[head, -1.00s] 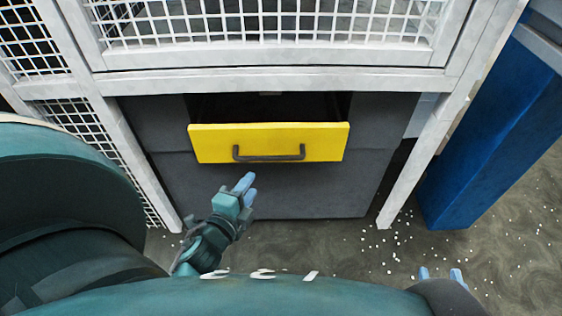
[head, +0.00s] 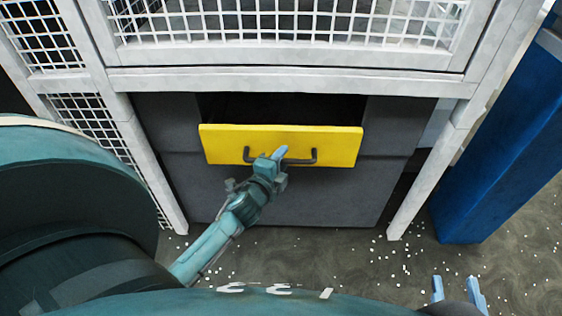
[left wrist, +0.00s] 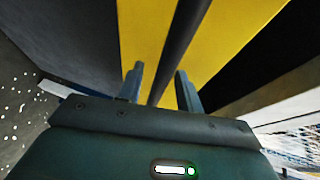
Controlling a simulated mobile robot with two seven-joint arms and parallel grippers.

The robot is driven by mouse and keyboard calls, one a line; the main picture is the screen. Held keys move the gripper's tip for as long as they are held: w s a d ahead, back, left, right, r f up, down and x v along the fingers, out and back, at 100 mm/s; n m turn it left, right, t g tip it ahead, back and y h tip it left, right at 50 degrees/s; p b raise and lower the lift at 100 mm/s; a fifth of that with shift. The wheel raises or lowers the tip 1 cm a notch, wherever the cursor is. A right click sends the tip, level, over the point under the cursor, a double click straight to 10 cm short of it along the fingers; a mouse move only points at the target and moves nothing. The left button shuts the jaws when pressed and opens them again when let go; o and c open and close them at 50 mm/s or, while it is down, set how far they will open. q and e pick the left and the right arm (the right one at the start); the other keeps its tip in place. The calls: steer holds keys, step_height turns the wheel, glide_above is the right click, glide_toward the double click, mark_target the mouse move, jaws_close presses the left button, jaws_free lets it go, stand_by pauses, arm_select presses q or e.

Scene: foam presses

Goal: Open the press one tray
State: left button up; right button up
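The press one tray has a yellow front (head: 225,145) with a dark bar handle (head: 303,161), under the white mesh-guarded press. The tray stands partly out, with a dark gap behind its front. My left gripper (head: 280,155) is at the left-middle of the handle and hides part of it. In the left wrist view the handle (left wrist: 180,50) passes between the two fingers of that gripper (left wrist: 160,88), which are apart, with a gap on each side of the bar. My right gripper (head: 457,290) is at the lower right, open and empty, away from the tray.
The white press frame (head: 290,80) runs above the tray, with legs on both sides. Grey panels (head: 270,205) lie around and below the tray. A blue post (head: 490,150) stands at the right. White foam bits (head: 405,258) are scattered on the floor.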

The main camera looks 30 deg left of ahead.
arm_select(q)
steer(key=shift+c, duration=0.4)
jaws_close()
